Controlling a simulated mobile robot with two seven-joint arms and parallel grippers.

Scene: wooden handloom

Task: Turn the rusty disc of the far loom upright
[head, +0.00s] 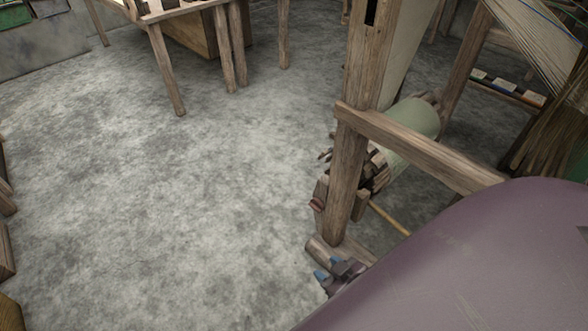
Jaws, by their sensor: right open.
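A wooden loom (349,180) stands at the right, with a pale green cloth roll (412,122) and a dark toothed wooden wheel (377,170) by its front post. A small reddish-brown piece (317,204) shows at the left side of that post; I cannot tell whether it is the rusty disc. No other disc is clear to me. My right gripper (328,269) is low, in front of the post's foot, with its blue fingertips apart and nothing between them. My right arm hides the lower right of the picture. My left gripper is not in view.
A wooden rail (420,150) runs from the post toward the right, and a thin stick (389,218) lies beneath it. A wooden table (166,68) stands at the back. Wooden pieces (6,245) edge the left. The grey floor (190,190) between is clear.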

